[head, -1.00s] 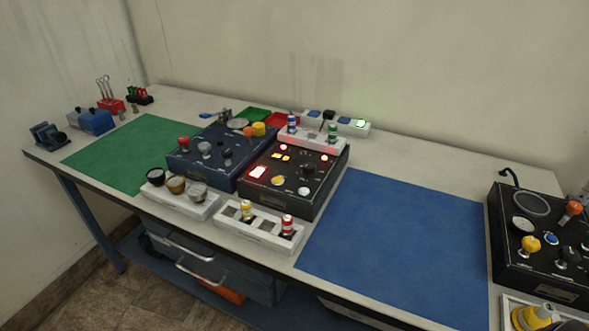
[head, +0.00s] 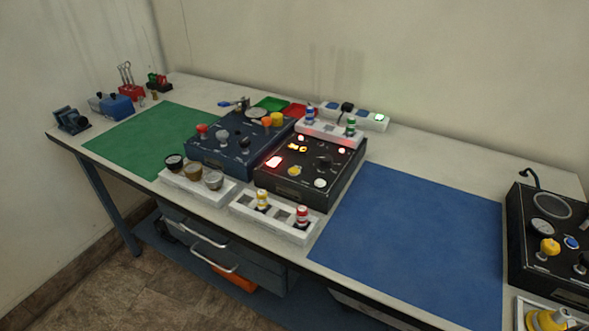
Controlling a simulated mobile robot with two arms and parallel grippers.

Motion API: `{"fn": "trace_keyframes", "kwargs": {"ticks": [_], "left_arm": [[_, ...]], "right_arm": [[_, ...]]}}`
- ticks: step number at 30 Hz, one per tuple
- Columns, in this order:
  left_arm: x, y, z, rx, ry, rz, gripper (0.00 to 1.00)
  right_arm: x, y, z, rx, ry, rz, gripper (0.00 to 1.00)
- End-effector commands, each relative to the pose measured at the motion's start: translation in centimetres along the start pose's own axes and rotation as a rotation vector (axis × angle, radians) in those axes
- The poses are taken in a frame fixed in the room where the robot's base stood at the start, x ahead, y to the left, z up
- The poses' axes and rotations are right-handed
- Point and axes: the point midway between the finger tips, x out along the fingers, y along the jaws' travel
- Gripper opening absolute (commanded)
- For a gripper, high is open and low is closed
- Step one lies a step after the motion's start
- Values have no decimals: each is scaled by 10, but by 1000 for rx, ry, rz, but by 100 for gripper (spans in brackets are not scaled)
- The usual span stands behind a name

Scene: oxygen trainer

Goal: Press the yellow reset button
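A black control box (head: 327,187) with lit red and amber lamps stands in the middle of the bench. Another black box (head: 563,268) at the right edge carries a yellow mushroom-shaped knob (head: 549,246). Neither of my grippers is in view.
A white rack (head: 272,226) with yellow and red pieces stands in front of the lit box. A dark blue box (head: 233,153) stands to its left. A blue mat (head: 408,237) and a green mat (head: 150,136) are bare. A power strip (head: 375,122) lies behind.

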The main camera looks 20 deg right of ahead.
Motion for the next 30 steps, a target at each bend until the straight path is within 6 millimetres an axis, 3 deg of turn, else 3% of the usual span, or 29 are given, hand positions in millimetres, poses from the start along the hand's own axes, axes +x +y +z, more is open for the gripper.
{"fn": "trace_keyframes", "kwargs": {"ticks": [1,5,30], "left_arm": [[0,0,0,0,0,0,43],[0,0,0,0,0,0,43],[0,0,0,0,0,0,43]], "right_arm": [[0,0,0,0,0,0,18],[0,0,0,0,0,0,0],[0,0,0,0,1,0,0]]}}
